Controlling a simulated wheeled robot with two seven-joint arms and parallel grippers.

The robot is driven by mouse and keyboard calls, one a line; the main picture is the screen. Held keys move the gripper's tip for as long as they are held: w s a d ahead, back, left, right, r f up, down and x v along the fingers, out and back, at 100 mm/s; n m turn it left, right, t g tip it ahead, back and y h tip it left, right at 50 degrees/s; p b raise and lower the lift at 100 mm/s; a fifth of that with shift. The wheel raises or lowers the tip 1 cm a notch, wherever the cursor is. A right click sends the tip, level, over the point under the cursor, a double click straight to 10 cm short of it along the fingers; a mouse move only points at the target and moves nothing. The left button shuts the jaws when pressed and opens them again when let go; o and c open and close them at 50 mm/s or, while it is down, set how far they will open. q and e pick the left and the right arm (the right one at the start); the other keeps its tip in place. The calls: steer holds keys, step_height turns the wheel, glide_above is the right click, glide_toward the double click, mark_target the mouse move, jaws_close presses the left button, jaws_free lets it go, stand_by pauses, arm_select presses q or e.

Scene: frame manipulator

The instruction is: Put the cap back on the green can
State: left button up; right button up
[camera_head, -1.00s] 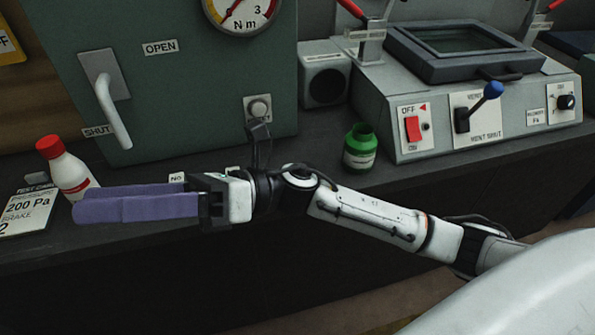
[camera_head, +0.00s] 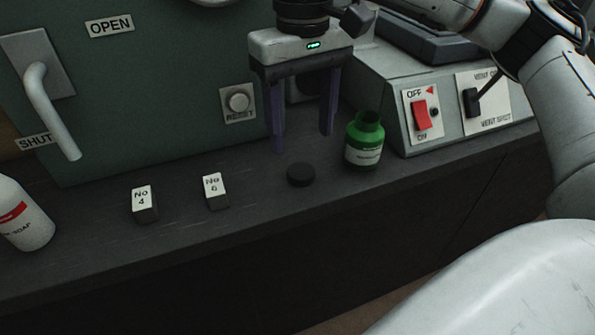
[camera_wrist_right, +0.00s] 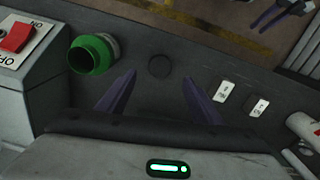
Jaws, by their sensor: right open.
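The green can (camera_head: 364,141) stands upright and uncapped on the dark counter, next to the grey switch box. It also shows in the right wrist view (camera_wrist_right: 92,54), with its open mouth towards the camera. A black round cap (camera_head: 301,174) lies flat on the counter to the left of the can; in the right wrist view the dark disc (camera_wrist_right: 160,66) lies beyond the fingertips. My right gripper (camera_head: 303,143) is open and empty, fingers pointing down, above and behind the cap. In the right wrist view its purple fingers (camera_wrist_right: 158,76) are spread wide. My left gripper is not in the head view.
Two small number blocks (camera_head: 144,204) (camera_head: 215,191) stand left of the cap. A white bottle with a red band (camera_head: 22,214) is at the far left. The green cabinet with its handle (camera_head: 50,110) and the switch box (camera_head: 420,122) bound the counter at the back.

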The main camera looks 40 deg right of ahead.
mark_target(302, 171)
steer(key=shift+f, duration=1.15)
steer(key=shift+f+b, duration=0.3)
steer(key=shift+f, duration=2.3)
steer(key=c, duration=1.1)
